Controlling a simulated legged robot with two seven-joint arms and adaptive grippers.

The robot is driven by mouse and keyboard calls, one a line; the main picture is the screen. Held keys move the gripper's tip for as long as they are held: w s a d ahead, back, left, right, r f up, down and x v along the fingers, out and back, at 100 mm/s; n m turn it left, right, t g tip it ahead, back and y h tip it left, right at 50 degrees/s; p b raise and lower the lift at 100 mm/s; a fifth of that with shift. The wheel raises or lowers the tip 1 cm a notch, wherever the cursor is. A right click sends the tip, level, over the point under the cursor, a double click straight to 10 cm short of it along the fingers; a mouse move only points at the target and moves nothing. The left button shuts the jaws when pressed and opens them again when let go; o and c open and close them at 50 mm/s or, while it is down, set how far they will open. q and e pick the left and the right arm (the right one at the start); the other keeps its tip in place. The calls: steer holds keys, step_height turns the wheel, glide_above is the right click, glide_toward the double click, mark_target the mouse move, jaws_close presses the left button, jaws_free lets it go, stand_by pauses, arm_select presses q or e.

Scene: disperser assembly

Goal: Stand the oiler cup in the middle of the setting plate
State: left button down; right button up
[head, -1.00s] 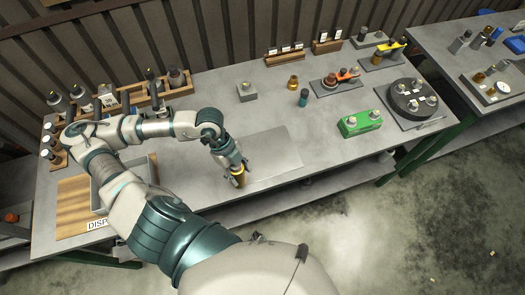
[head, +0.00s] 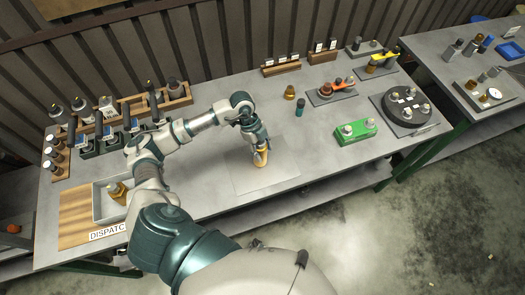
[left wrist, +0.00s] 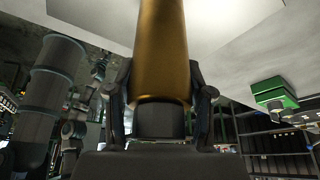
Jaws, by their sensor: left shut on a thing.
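The oiler cup (head: 261,157) is a brass-coloured, tapered piece. My left gripper (head: 260,146) is shut on it from above and holds it roughly upright. In the head view the cup's lower end is over the back half of the thin grey setting plate (head: 270,180), near its middle. I cannot tell whether it touches the plate. In the left wrist view the cup (left wrist: 162,50) is large between the two fingers of the left gripper (left wrist: 162,100), with a pale flat surface beyond its end. My right gripper is not in view.
A green block (head: 355,131) stands right of the plate. A small teal part (head: 299,106) and a brass part (head: 290,92) stand behind it. A grey tray (head: 104,216) at left holds another brass part (head: 118,192). Bare table surrounds the plate.

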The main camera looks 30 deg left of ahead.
arm_select(q)
steer(key=shift+f, duration=0.6)
steer(key=shift+c, duration=2.2)
jaws_free()
steer(key=shift+d, duration=0.1)
steer(key=v, duration=1.2)
